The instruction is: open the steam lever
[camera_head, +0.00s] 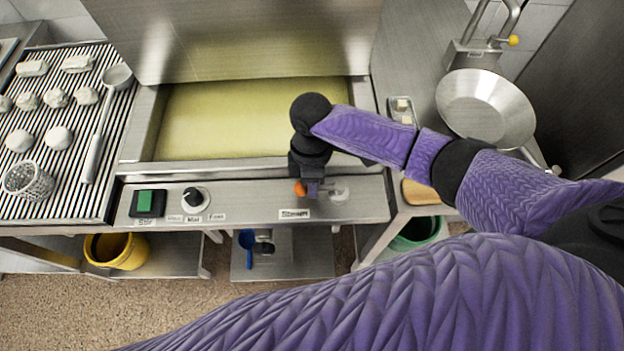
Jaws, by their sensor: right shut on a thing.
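The steam lever shows as a small orange knob (299,188) on the steel front panel (250,197), above a label that seems to read "Steam" (294,214). A pale round fitting (339,193) sits just to its right. My right gripper (312,186) points down at the panel from above and is shut on the lever. The gripper's dark body hides most of the lever, so its angle is hard to tell. My left gripper is not in view.
Behind the panel is an open vat (240,115) of yellowish liquid with a raised steel lid (230,35). A green switch (146,203) and a black dial (195,198) are left on the panel. A steel pan (485,108) stands at right. A ribbed rack (80,130) holds dough pieces and a ladle.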

